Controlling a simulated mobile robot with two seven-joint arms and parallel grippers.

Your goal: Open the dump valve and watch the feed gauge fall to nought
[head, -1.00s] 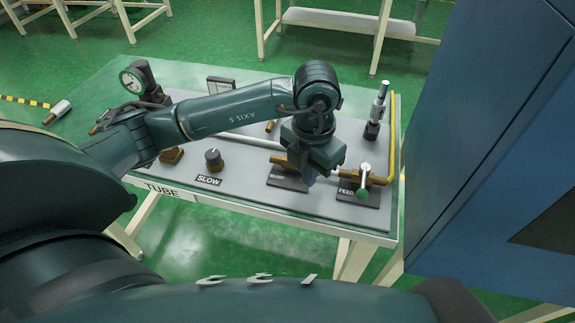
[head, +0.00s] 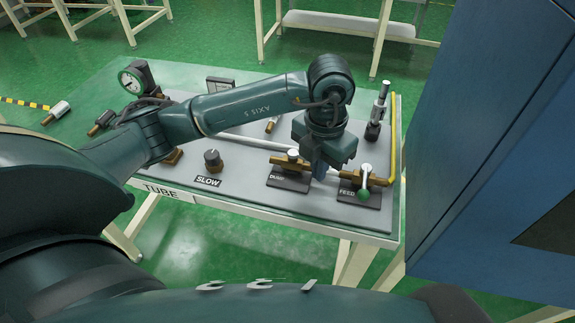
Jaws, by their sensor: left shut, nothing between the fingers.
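The dump valve (head: 284,163) is a brass fitting behind its dark "DUMP" label (head: 288,181). A pale cap shows on top of it; I cannot make out its lever or how far it is turned. My left gripper (head: 319,174) points down just right of the dump valve, shut and empty, between it and the feed valve. I cannot tell whether it touches anything. The feed valve has a green-knobbed handle (head: 363,193) pointing toward the front. A round white-faced gauge (head: 131,81) stands at the panel's back left; its reading is too small to tell. My right gripper is out of view.
A knob (head: 213,160) marked "SLOW" is left of the dump valve. A yellow pipe (head: 393,130) runs along the panel's right edge, near an upright metal fitting (head: 379,105). A big blue cabinet (head: 490,130) stands close on the right. Loose fittings lie at the left.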

